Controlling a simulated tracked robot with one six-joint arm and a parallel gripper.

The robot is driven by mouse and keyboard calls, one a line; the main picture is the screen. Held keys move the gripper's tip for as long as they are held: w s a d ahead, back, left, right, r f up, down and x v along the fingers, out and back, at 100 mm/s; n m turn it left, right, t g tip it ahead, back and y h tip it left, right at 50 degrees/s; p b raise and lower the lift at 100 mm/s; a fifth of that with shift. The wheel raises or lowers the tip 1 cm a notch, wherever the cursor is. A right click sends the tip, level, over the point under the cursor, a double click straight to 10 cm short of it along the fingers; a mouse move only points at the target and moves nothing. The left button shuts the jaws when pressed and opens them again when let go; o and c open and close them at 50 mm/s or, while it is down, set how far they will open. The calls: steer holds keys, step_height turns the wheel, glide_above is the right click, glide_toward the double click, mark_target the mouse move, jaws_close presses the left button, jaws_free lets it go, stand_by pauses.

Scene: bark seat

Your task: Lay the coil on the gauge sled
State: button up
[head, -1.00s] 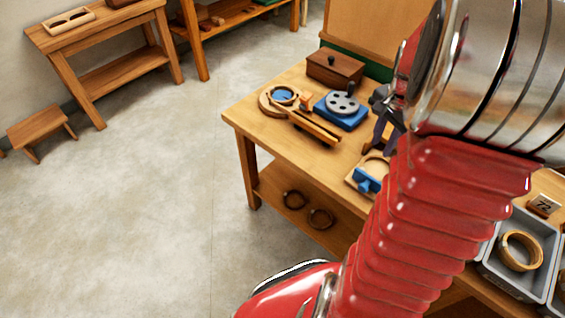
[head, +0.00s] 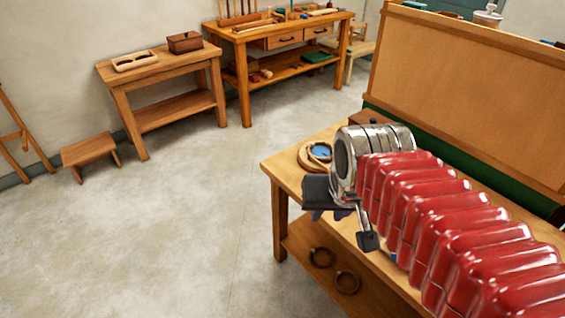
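My gripper (head: 340,218) hangs over the front edge of the workbench (head: 283,171), with its dark parts below the shiny metal wrist. Two dark rings (head: 346,281) lie on the bench's lower shelf; whether either is the coil is unclear. A round wooden piece with a blue centre (head: 320,152) sits at the bench's far left. I cannot pick out the gauge sled; my arm covers much of the benchtop.
A tall brown board (head: 460,95) with a green base stands along the back of the bench. A side table (head: 165,71), a low stool (head: 88,150) and a second bench (head: 285,28) stand by the wall. The floor at left is clear.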

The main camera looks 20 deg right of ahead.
steer(key=s+a+n, duration=0.3)
steer(key=a, duration=0.1)
steer(key=shift+a+r+t+y, duration=0.1)
steer(key=shift+r+t+y, duration=0.2)
steer(key=shift+t, duration=0.1)
